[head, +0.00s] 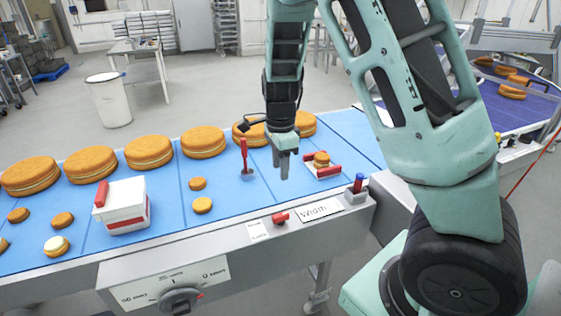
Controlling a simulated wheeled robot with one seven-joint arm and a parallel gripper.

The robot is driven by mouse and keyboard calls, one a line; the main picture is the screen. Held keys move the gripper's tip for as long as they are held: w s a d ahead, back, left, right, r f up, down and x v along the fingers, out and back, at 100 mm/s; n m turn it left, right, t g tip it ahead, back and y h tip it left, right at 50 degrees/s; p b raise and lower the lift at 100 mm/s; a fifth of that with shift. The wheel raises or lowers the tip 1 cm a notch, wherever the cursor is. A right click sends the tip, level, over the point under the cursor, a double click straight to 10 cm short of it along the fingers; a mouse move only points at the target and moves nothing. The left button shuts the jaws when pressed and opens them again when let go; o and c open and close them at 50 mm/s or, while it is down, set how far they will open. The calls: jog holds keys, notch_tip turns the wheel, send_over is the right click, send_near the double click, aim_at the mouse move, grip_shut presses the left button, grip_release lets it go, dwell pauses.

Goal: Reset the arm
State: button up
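My gripper (285,165) hangs at the end of my teal arm, pointing down above the blue conveyor belt (335,125). Its fingers look close together, but I cannot tell whether they are open or shut. No object shows between them. To its left, a red-handled upright tool (245,158) stands on the belt. To its right, a small filled round (321,159) sits at a red-and-white fixture (329,171). Part of my arm fills the right side of the view.
Large filled rounds (149,152) line the belt's far side; small rounds (202,205) lie nearer. A white box with a red handle (126,212) stands at left. The front rail carries a "Width" label (319,209) and a dial (180,299). Another blue conveyor (510,108) is behind right.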

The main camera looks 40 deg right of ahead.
jog(key=shift+r, duration=0.5)
jog(key=s+a+r+n+y+b, duration=0.1)
jog(key=s+a+n, duration=0.5)
jog(key=a+n, duration=0.3)
jog(key=s+a+r+n+y+b, duration=0.1)
jog(key=s+a+n+b, duration=0.1)
jog(key=s+a+n, duration=0.65)
jog(key=s+a+n+h+b, duration=0.1)
jog(key=s+a+n, duration=0.6)
jog(key=s+n, duration=0.3)
jog(key=shift+n, duration=0.85)
